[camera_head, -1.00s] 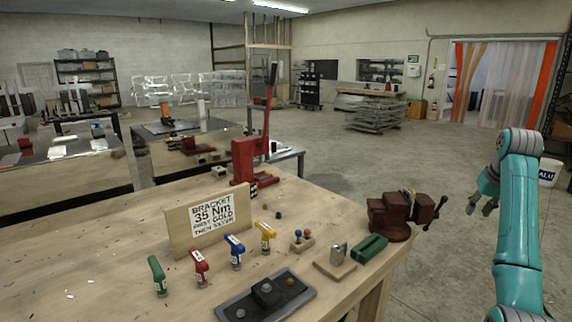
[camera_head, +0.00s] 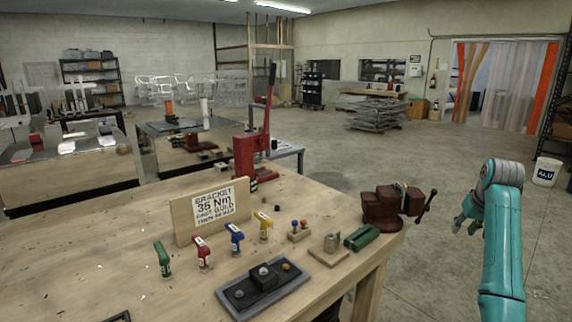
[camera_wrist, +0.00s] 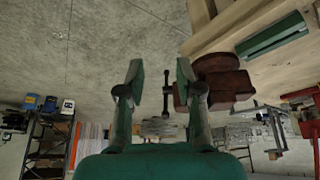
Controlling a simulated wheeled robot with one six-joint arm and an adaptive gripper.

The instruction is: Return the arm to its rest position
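My gripper (camera_head: 467,219) hangs at the end of my teal arm, to the right of the workbench (camera_head: 105,236) and clear of its edge in the head view. In the wrist view my gripper (camera_wrist: 160,82) shows two fingers spread wide apart, with nothing between them. The bare floor and the red-brown vise (camera_wrist: 222,84) lie beyond the fingers, the vise to the right. The same vise (camera_head: 381,207) sits at the right corner of the workbench in the head view.
A white ALU bucket (camera_head: 546,171) stands at the right. Open floor lies right of the bench.

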